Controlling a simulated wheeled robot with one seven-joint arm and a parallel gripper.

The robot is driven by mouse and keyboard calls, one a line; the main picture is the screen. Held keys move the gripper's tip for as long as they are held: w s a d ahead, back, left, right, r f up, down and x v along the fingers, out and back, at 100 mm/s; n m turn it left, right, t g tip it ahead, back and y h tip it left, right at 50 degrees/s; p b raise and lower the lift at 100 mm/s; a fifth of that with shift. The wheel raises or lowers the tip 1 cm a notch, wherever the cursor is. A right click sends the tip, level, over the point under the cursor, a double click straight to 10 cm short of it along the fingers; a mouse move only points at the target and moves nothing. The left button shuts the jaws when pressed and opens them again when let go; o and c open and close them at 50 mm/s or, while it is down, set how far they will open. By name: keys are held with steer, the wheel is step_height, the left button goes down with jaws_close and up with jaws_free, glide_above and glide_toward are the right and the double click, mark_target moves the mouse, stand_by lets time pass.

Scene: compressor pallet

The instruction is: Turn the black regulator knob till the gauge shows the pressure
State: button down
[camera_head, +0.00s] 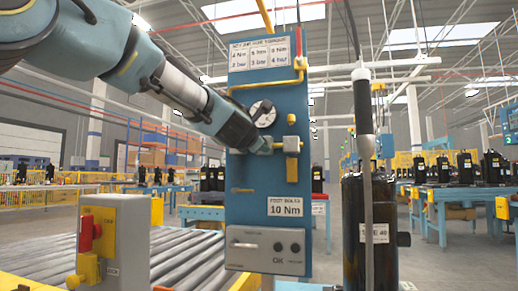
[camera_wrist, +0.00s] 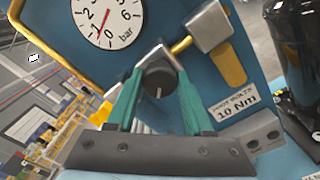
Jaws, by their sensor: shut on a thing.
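The black regulator knob (camera_wrist: 160,74) is on the blue panel (camera_head: 240,205), below the gauge. The green fingertips of my gripper (camera_wrist: 160,82) sit on either side of the knob and are shut on it. In the head view my gripper (camera_head: 264,146) reaches the panel from the left and hides the knob. The round white gauge (camera_wrist: 118,14) is marked in bar; its red needle points down-left, between 0 and 1, close to 1. The gauge also shows small in the head view (camera_head: 263,111), partly behind my arm.
A label (camera_head: 285,206) reads "FOOT BOLTS 10 Nm". A torque table (camera_head: 262,60) tops the panel; its small print is unclear. Brass fittings (camera_head: 291,145) are right of the knob. A hanging tool (camera_head: 364,105) and black tank (camera_head: 353,240) stand right; a switch box (camera_head: 128,245) stands left.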

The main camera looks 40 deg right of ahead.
stand_by(0.4)
steer(key=shift+c, duration=1.4)
jaws_free()
steer(key=b+v, duration=0.2)
steer(key=v, duration=0.8)
steer(key=shift+a+b, duration=0.3)
steer(key=shift+a, duration=0.05)
steer(key=shift+s+f, duration=0.1)
steer(key=shift+s, duration=0.05)
